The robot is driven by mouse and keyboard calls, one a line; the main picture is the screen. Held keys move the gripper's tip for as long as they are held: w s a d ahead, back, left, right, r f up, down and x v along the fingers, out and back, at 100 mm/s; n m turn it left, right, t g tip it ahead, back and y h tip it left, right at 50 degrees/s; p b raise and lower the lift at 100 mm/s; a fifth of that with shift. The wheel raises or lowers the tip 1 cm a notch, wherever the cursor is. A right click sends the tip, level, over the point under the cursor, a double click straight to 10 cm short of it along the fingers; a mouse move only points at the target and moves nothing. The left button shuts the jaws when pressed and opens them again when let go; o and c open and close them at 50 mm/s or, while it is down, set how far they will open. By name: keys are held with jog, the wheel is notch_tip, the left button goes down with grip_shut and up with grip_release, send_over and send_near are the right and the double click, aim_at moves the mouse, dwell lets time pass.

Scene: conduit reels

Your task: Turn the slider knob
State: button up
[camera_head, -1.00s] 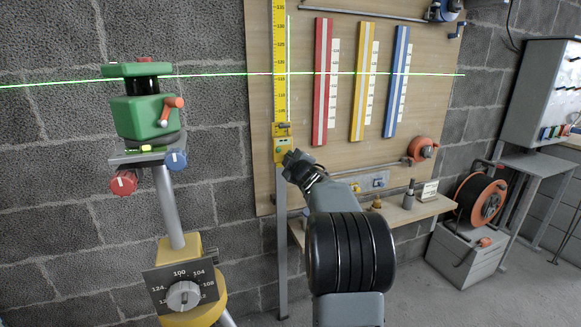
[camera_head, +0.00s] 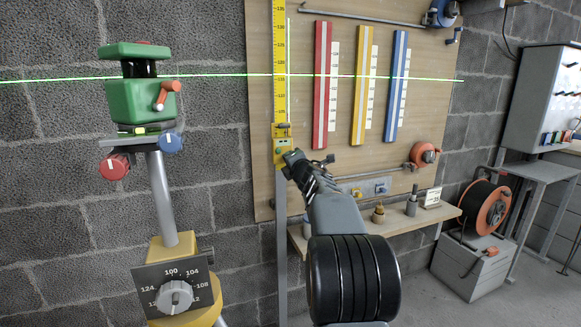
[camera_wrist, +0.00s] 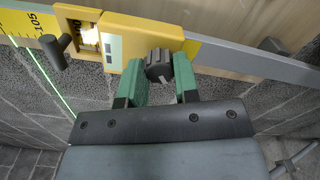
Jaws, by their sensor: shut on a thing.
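The slider is a yellow block (camera_head: 283,147) on a tall yellow-and-grey staff (camera_head: 280,75). Its dark ribbed slider knob (camera_wrist: 158,66) shows in the wrist view on the near side of the yellow block (camera_wrist: 128,45). My gripper (camera_wrist: 158,76) has its green-padded fingers on either side of the knob and is shut on it. In the head view my gripper (camera_head: 290,156) reaches the slider from the lower right and hides the knob. A dark peg (camera_wrist: 56,52) and a lit window (camera_wrist: 90,36) are on the slider's left part.
A green laser unit (camera_head: 137,100) on a tripod stands at left, with a numbered dial (camera_head: 175,296) below. Its green line crosses the staff above the slider. Red, yellow and blue strips hang on the wooden board (camera_head: 262,110). A shelf (camera_head: 395,222) juts out right of my gripper.

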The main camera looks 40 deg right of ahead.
jog(key=n+b, duration=0.2)
jog(key=n, duration=0.3)
jog(key=shift+n, duration=0.4)
dwell(0.4)
jog(key=o, duration=0.9)
jog(key=shift+v, duration=6.9)
